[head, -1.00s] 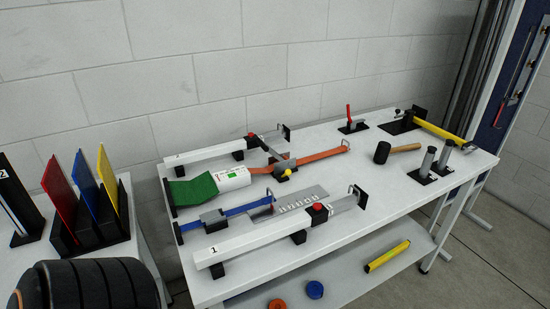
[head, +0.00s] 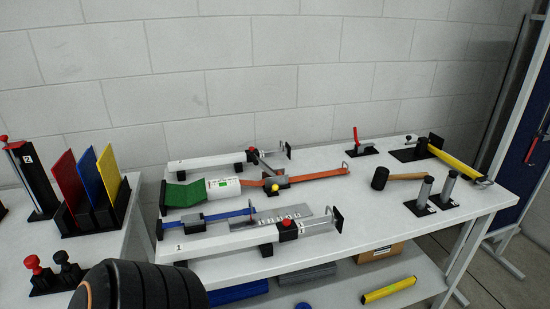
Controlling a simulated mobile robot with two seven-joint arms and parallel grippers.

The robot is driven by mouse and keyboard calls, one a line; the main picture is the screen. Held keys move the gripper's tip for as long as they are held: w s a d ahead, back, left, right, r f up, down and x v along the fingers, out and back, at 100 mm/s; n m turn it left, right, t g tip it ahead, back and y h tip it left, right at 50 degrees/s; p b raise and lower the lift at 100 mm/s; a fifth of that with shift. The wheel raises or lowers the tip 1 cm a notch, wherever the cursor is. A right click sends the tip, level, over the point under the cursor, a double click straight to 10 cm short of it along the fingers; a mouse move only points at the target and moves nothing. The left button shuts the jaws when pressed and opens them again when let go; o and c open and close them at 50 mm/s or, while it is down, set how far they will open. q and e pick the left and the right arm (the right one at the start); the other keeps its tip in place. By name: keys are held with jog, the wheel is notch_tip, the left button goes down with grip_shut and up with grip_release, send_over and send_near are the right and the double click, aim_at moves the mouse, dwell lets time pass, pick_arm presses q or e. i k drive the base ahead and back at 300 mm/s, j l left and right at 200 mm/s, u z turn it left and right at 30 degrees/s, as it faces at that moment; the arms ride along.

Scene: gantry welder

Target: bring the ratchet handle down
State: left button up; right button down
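An orange strap (head: 315,176) runs along the back of the white table through a dark ratchet (head: 276,181) with a yellow part. A grey bar (head: 264,163), which may be its handle, slants up from the ratchet towards the back rail. A blue strap (head: 228,214) in front runs into a grey ratchet block (head: 196,222) that looks flat. I cannot tell for sure which is the task's handle. Neither of my grippers is in view.
Two white rails (head: 255,238) lie along the table. A side table holds coloured panels (head: 85,184).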

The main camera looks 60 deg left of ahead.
aim_at(256, 160)
jog(key=i+l+u, duration=0.15)
jog(key=u, duration=0.25)
jog(key=l+u, duration=0.4)
jog(key=i+j, duration=0.05)
